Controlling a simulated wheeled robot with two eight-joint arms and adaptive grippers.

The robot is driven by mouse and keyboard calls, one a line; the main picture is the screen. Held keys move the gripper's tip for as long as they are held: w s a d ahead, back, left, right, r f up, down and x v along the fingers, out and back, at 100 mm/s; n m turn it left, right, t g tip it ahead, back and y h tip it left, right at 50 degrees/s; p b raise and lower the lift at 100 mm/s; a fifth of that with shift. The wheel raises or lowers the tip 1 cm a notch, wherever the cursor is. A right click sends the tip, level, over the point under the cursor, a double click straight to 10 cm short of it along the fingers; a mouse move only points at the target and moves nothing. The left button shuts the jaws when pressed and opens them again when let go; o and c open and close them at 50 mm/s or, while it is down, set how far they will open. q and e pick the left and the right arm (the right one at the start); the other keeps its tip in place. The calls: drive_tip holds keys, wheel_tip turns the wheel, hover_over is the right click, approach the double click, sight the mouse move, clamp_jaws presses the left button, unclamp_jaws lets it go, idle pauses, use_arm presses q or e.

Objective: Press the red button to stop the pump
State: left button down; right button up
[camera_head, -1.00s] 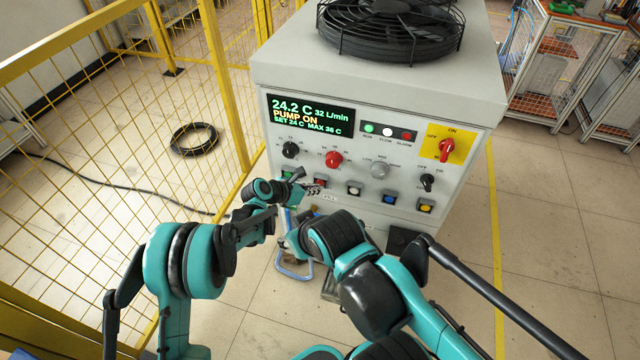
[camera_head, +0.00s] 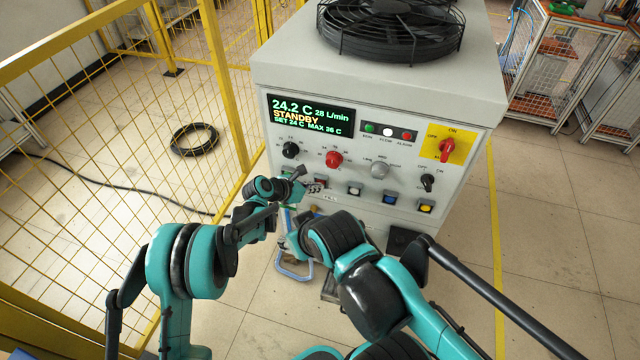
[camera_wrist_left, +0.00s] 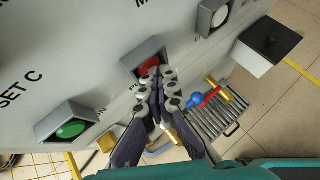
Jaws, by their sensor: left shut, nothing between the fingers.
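The chiller cabinet (camera_head: 300,80) has a display (camera_head: 312,115) reading STANDBY, 24.2 C and 28 L/min. My left gripper (camera_head: 314,186) is shut and empty at the lower button row, covering much of the red button (camera_head: 321,182). In the left wrist view the red button (camera_wrist_left: 150,66) sits in a grey square housing. The closed fingertips (camera_wrist_left: 156,76) of my left gripper overlap its lower edge; I cannot tell whether they touch it. My right arm reaches in below the panel; its fingers are not clear.
The green button (camera_wrist_left: 72,130) is left of the red one, and a white button (camera_wrist_left: 220,16) is right. Knobs and a red switch (camera_head: 447,149) are above. A yellow mesh fence (camera_head: 110,130) stands left. A blue-grey handle (camera_head: 293,268) shows below the panel.

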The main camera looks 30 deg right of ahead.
idle(0.5)
use_arm(q)
drive_tip(key=shift+s+a, duration=0.55)
drive_tip(key=shift+a, duration=0.1)
drive_tip(key=shift+s+a+b, duration=0.65)
drive_tip(key=shift+s+a, duration=0.95)
drive_tip(key=shift+a, duration=0.25)
drive_tip(key=s+a, duration=0.7)
drive_tip(key=a, duration=0.1)
drive_tip(key=shift+a+b, duration=0.15)
drive_tip(key=shift+b, duration=0.15)
drive_tip(key=shift+s, duration=0.1)
